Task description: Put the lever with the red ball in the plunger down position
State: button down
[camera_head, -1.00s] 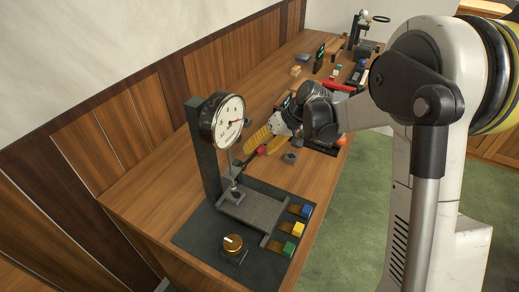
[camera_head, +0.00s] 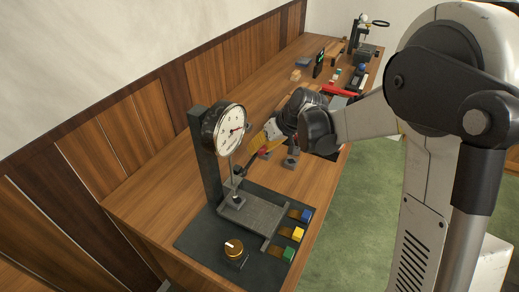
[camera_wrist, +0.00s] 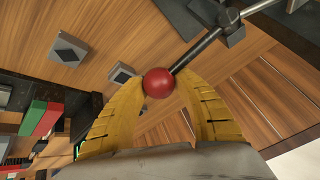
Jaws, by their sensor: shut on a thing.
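The lever is a dark rod that ends in a red ball (camera_wrist: 158,83). In the wrist view the rod (camera_wrist: 195,50) runs up and right to a dark clamp block. My gripper (camera_wrist: 159,86) has its two yellow fingers shut on the ball, one on each side.
A brass knob (camera_head: 234,246) and blue, yellow and green buttons (camera_head: 297,234) are at the stand's front on a dark base plate (camera_head: 200,243). Small grey blocks (camera_wrist: 68,49) lie on the wooden table. Other devices stand farther back (camera_head: 362,40).

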jog(key=shift+s+a+r+n+t+h+p, duration=0.1)
jog(key=shift+s+r+n+t+h+p, duration=0.1)
jog(key=shift+r+t+h, duration=0.3)
jog(key=shift+s+a+r+n+t+h+p, duration=0.1)
jog(key=shift+s+r+n+t+h+p, duration=0.1)
jog(key=shift+r+t, duration=0.5)
jog(key=shift+s+a+r+n+t+h+p, duration=0.1)
jog(key=shift+s+r+n+t+h+p, duration=0.15)
jog(key=shift+r+t, duration=0.35)
jog(key=shift+w, duration=0.15)
jog(key=c, duration=0.9)
grip_release()
jog(key=shift+d+r, duration=0.1)
jog(key=shift+r, duration=0.05)
jog(key=shift+c, duration=0.2)
jog(key=v, duration=1.2)
